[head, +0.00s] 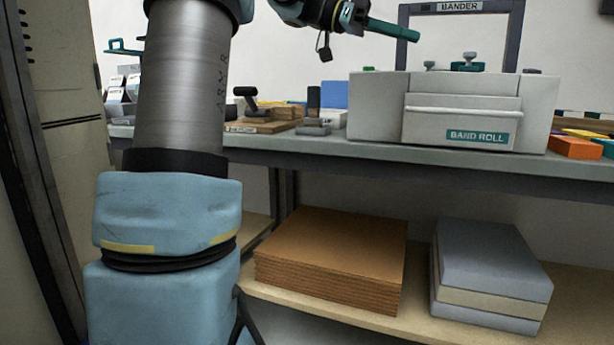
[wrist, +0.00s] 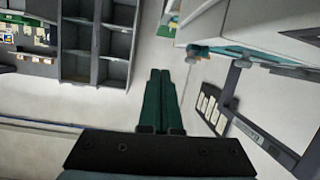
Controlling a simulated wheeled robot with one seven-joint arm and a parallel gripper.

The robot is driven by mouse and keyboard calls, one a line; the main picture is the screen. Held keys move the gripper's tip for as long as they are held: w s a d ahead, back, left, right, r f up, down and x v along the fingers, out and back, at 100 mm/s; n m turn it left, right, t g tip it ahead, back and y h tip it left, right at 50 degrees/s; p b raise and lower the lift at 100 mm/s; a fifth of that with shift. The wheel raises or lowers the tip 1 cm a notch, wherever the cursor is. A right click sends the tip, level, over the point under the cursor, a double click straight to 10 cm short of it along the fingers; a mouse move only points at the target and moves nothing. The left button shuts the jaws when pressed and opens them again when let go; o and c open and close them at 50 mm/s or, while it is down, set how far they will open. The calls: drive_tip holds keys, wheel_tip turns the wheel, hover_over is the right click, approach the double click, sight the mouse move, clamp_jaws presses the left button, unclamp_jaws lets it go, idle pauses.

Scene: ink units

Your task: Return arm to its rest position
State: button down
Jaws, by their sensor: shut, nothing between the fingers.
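My gripper (head: 415,36) shows at the top of the head view, its green fingers pointing right, above the workbench and in front of the bander frame. In the wrist view the two green fingers (wrist: 160,72) lie side by side, shut with nothing between them. My arm, with a grey metal link and blue joints, fills the left of the head view and hides part of the bench behind it.
A grey band roll machine (head: 380,115) stands on the workbench (head: 350,151) below my gripper. The bander frame (head: 515,40) rises behind it. Brown cardboard sheets (head: 330,255) and a grey stack (head: 490,265) lie on the lower shelf. Grey pigeonholes (wrist: 110,45) show in the wrist view.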

drive_tip(key=f+n+t, duration=0.1)
drive_tip(key=f+n, duration=0.1)
drive_tip(key=f, duration=0.2)
drive_tip(key=w+a+f+n+y, duration=0.1)
drive_tip(key=f+n, duration=0.1)
drive_tip(key=f, duration=0.1)
drive_tip(key=a+f+n+t+y, duration=0.1)
drive_tip(key=f+n, duration=0.1)
drive_tip(key=f, duration=0.2)
drive_tip(key=shift+w+f+t, duration=0.25)
drive_tip(key=shift+f+t, duration=0.05)
drive_tip(key=shift+f, duration=0.05)
drive_tip(key=s+a+f+n+t+y, duration=0.1)
drive_tip(key=s+a+f+n+y, duration=0.35)
drive_tip(key=a+f, duration=0.5)
drive_tip(key=s+a+f+n+t+y, duration=0.25)
drive_tip(key=s+a+f+n, duration=0.3)
drive_tip(key=f, duration=0.65)
drive_tip(key=s+a+f+n+y, duration=0.45)
drive_tip(key=a+f, duration=0.35)
drive_tip(key=f, duration=0.2)
wheel_tip(320, 180, up, 30)
drive_tip(key=w+p, duration=0.1)
drive_tip(key=p, duration=2.8)
drive_tip(key=shift+f+m, duration=0.25)
drive_tip(key=shift+m, duration=0.2)
